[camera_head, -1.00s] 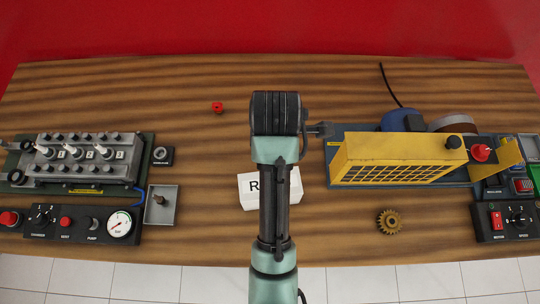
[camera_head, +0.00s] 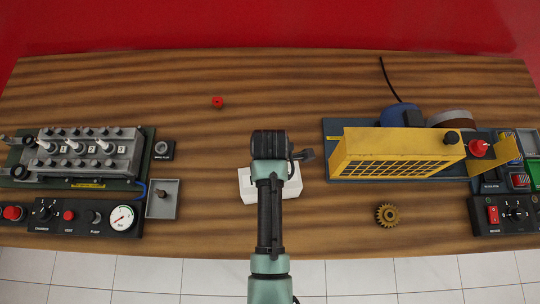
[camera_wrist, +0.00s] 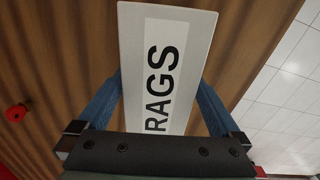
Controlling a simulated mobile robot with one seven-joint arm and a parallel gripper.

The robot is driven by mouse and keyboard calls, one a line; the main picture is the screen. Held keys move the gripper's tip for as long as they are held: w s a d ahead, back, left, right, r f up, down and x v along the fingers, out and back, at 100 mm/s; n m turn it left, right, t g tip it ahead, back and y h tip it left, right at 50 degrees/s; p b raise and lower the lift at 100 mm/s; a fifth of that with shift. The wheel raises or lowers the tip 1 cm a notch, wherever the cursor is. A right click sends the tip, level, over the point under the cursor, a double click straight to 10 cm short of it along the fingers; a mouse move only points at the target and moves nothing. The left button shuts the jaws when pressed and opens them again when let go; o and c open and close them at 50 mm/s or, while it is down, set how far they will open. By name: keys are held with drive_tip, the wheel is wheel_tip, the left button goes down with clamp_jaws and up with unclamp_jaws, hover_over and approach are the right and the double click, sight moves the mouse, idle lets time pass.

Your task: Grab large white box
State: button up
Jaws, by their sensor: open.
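The large white box (camera_head: 292,188) lies on the wooden table in front of me, partly hidden by my arm in the head view. In the wrist view the white box (camera_wrist: 190,30) shows its face with the word RAGS and fills the space between my two blue fingers. My gripper (camera_wrist: 163,100) is open, with one finger on each side of the box. I cannot tell whether the fingers touch it. In the head view the fingers are hidden behind my wrist.
A yellow-guarded machine (camera_head: 397,155) stands to the right, with a brass gear (camera_head: 387,215) before it. An engine trainer (camera_head: 85,155) and a grey tray (camera_head: 163,199) stand to the left. A red knob (camera_head: 218,102) lies farther back. The table around the box is clear.

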drive_tip(key=shift+f, duration=1)
drive_tip(key=shift+w, duration=0.1)
drive_tip(key=c, duration=1.4)
drive_tip(key=shift+r, duration=0.1)
drive_tip(key=shift+c, duration=0.2)
